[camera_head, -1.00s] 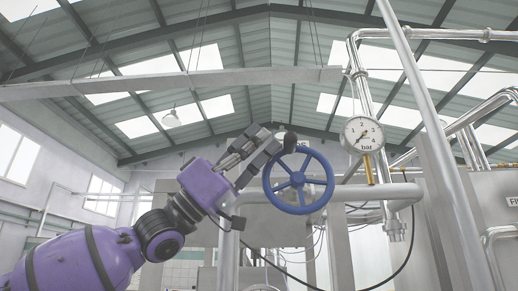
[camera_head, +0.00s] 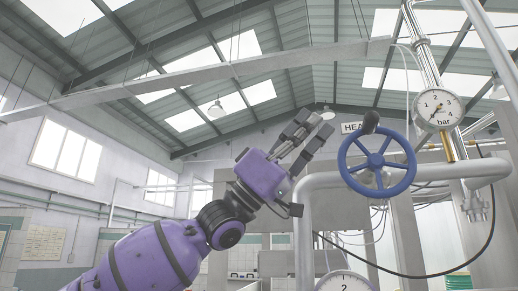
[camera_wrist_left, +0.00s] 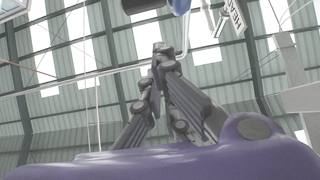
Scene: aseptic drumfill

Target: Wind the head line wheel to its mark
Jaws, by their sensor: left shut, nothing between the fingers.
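The blue head line wheel (camera_head: 377,160) stands upright on a grey pipe, right of centre in the head view. Its dark knob (camera_head: 370,122) is at the top of the rim, slightly left. Part of a sign reading "HEA" (camera_head: 353,128) shows behind it. I cannot make out a mark on the wheel. My left gripper (camera_head: 320,122) is shut and empty, left of the wheel and apart from it. In the left wrist view its fingertips (camera_wrist_left: 163,52) meet, with a bit of blue wheel (camera_wrist_left: 181,5) and the dark knob (camera_wrist_left: 140,4) at the top edge. My right gripper is out of view.
A round bar gauge (camera_head: 437,109) stands right of the wheel beside a slanting pipe. Another dial (camera_head: 345,283) shows at the bottom edge. Thick grey pipe (camera_head: 305,225) runs below and left of the wheel. The space left of my gripper is open.

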